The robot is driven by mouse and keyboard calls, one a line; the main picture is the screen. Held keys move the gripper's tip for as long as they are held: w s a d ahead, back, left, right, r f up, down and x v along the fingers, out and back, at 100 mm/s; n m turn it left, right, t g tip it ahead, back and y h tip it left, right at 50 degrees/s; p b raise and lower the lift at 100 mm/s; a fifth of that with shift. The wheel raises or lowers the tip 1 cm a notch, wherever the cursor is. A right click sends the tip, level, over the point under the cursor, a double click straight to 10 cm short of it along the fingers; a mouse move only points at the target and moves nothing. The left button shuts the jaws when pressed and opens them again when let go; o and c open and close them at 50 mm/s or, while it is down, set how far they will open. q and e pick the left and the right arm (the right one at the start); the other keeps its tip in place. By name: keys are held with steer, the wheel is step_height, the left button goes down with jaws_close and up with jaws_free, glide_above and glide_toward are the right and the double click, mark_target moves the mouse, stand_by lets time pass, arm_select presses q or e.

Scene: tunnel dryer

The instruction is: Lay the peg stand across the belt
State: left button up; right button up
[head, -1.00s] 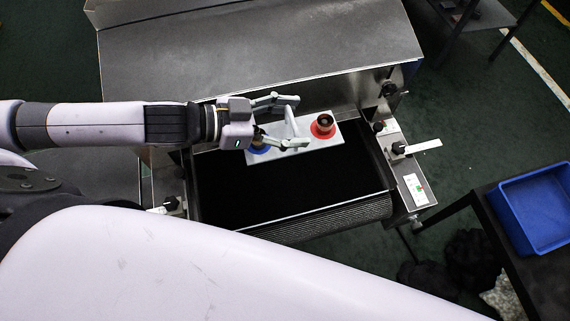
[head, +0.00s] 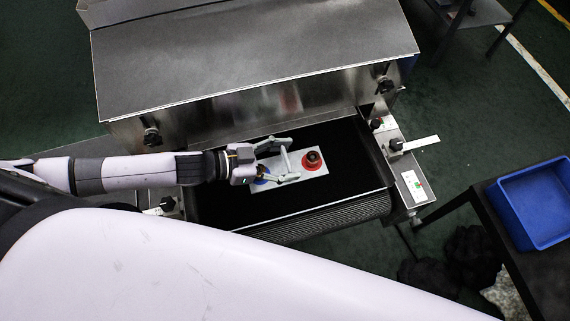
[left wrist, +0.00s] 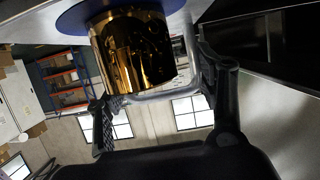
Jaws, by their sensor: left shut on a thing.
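The peg stand (head: 318,170) is a pale grey plate with a handle. A red disc with a dark-topped peg (head: 312,159) is at its right end and a blue disc (head: 262,181) is at its left end, partly hidden by the gripper. My left gripper (head: 287,160) is shut on the stand at its handle. The stand is over the black belt (head: 300,199), its length running roughly left to right; I cannot tell whether it touches. In the left wrist view, a gold peg (left wrist: 133,50) under the blue disc shows close to the fingers. My right gripper is not in view.
The dryer's steel hood (head: 250,50) rises behind the belt. Knobs and a control panel (head: 413,187) line the belt's right side. A blue bin (head: 540,205) stands on a dark table at the right. The front part of the belt is clear.

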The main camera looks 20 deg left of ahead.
mark_target(295, 166)
arm_select(q)
steer(key=shift+f, duration=1.6)
steer(key=o, duration=1.6)
steer(key=shift+f, duration=0.2)
steer(key=shift+c, duration=0.2)
steer(key=shift+r, duration=0.15)
steer(key=shift+s+a, duration=0.25)
steer(key=shift+a, duration=0.1)
steer(key=b+v, duration=0.1)
steer(key=v, duration=0.8)
steer(key=shift+s, duration=0.15)
steer(key=shift+v, duration=1.05)
